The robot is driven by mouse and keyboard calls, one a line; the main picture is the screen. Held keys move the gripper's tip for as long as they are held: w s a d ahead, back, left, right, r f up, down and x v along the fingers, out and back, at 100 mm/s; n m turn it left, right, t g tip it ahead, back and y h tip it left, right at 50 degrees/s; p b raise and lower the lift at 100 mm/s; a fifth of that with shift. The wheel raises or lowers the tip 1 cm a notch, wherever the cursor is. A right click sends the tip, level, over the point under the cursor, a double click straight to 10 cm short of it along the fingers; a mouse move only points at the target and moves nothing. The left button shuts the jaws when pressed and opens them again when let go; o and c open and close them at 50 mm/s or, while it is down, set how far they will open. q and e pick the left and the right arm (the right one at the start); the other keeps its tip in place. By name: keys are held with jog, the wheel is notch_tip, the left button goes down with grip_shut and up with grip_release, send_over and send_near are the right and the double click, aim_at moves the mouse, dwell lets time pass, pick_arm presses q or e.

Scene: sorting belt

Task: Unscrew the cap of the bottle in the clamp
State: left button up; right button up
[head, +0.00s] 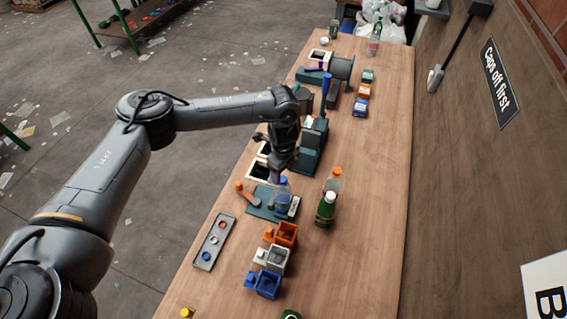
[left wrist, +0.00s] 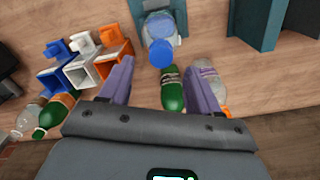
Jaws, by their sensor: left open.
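The clamp (head: 262,205) has a teal base and an orange handle on the work table. A clear bluish bottle (head: 283,198) stands in it with a blue cap (head: 284,180) on top. In the left wrist view the bottle (left wrist: 158,25) shows in front of the teal clamp, and its blue cap (left wrist: 162,54) lies near the line between the fingertips. My left gripper (head: 281,168) is close above the cap, open. In the left wrist view its fingers (left wrist: 160,68) are spread wide with nothing gripped. My right gripper is in neither view.
A green bottle (head: 325,211) and a clear orange-capped bottle (head: 333,180) stand close right of the clamp. A grey tray (head: 203,258) with caps lies at left. Orange (head: 288,233), white (head: 277,260) and blue (head: 267,286) bins stand nearer.

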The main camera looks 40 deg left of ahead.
aim_at(283, 180)
pick_arm(q)
jog(key=shift+f, duration=1.6)
jog(key=c, duration=1.1)
jog(key=shift+r+n+p, duration=0.15)
jog(key=shift+n+p, duration=0.65)
jog(key=shift+p, duration=0.3)
jog(key=shift+c, duration=0.2)
jog(key=shift+n+p, duration=1.2)
jog(key=shift+n, duration=0.1)
jog(key=shift+n+p, duration=0.3)
jog(key=shift+n, duration=0.1)
